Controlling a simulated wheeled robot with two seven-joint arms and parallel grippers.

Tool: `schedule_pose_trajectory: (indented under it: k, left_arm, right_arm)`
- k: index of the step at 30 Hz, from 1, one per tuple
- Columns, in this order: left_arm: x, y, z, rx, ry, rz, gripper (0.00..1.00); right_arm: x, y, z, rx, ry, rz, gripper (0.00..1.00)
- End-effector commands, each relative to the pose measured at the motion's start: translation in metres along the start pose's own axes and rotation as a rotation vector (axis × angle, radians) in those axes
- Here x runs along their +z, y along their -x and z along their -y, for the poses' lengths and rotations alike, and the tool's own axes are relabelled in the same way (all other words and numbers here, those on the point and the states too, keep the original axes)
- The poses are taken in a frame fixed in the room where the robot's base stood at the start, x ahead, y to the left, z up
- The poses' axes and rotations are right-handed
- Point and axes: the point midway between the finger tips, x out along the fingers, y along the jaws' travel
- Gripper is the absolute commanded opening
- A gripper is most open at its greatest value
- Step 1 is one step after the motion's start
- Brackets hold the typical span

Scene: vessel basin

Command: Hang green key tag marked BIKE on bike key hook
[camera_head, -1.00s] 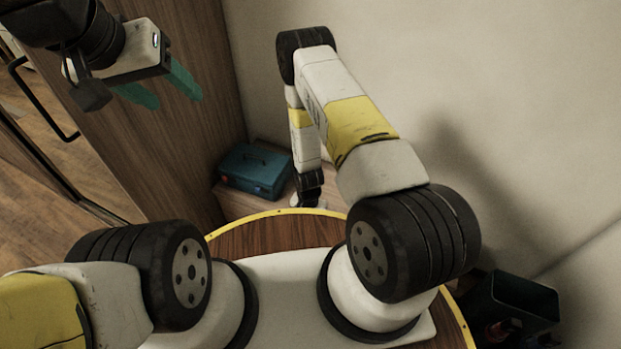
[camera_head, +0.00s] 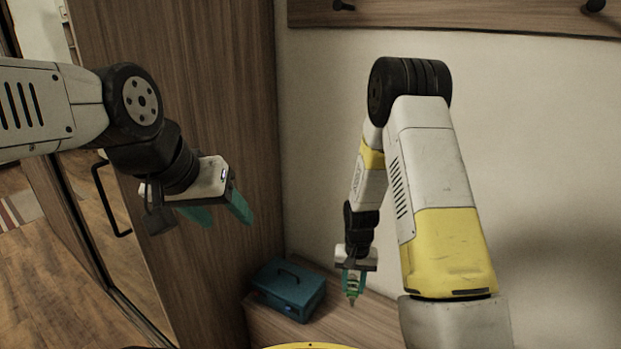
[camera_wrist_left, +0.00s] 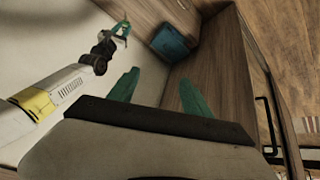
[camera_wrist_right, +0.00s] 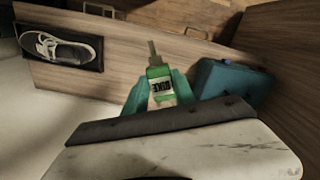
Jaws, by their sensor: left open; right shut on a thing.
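The green key tag (camera_wrist_right: 160,86) marked BIKE sits between the fingers of my right gripper (camera_wrist_right: 160,92) in the right wrist view, with its key (camera_wrist_right: 153,52) pointing away from the jaws. In the head view my right gripper (camera_head: 352,280) is shut on the tag and hangs down over the bench, with the key at the bottom. My left gripper (camera_head: 225,212) is open and empty at the left, in front of the wooden panel; its spread teal fingers (camera_wrist_left: 158,92) show in the left wrist view. Two dark hooks (camera_head: 594,6) show at the top; no label on them is readable.
A teal box (camera_head: 288,288) with a handle stands on the wooden bench (camera_head: 263,327), left of my right gripper. It also shows in the right wrist view (camera_wrist_right: 226,82). A wooden rail (camera_head: 460,14) runs along the wall.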

Motion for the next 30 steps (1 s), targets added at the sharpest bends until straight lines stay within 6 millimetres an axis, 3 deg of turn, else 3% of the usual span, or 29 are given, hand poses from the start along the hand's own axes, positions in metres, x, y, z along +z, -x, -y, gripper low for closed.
schedule_pose_trajectory:
  k: [1, 3, 9, 13, 22, 25, 30]
  left_arm:
    - [0.000, 0.000, 0.000, 0.000, 0.000, 0.000, 0.57]
    - [0.000, 0.000, 0.000, 0.000, 0.000, 0.000, 0.57]
    - [0.000, 0.000, 0.000, 0.000, 0.000, 0.000, 0.57]
    - [0.000, 0.000, 0.000, 0.000, 0.000, 0.000, 0.57]
    - [0.000, 0.000, 0.000, 0.000, 0.000, 0.000, 0.57]
    - [0.000, 0.000, 0.000, 0.000, 0.000, 0.000, 0.38]
    - [0.000, 0.000, 0.000, 0.000, 0.000, 0.000, 0.36]
  right_arm:
    - [-0.004, 0.024, -0.006, -0.002, 0.025, -0.008, 0.00]
    - [-0.004, 0.049, -0.014, -0.001, 0.062, -0.006, 0.00]
    - [0.000, 0.092, -0.029, 0.002, 0.129, -0.002, 0.00]
    - [0.002, 0.102, -0.033, 0.003, 0.147, 0.001, 0.00]
    - [0.002, 0.102, -0.033, 0.004, 0.148, 0.001, 0.00]
    - [0.002, 0.102, -0.033, 0.004, 0.148, 0.001, 0.00]
    - [0.002, 0.102, -0.033, 0.003, 0.148, 0.001, 0.00]
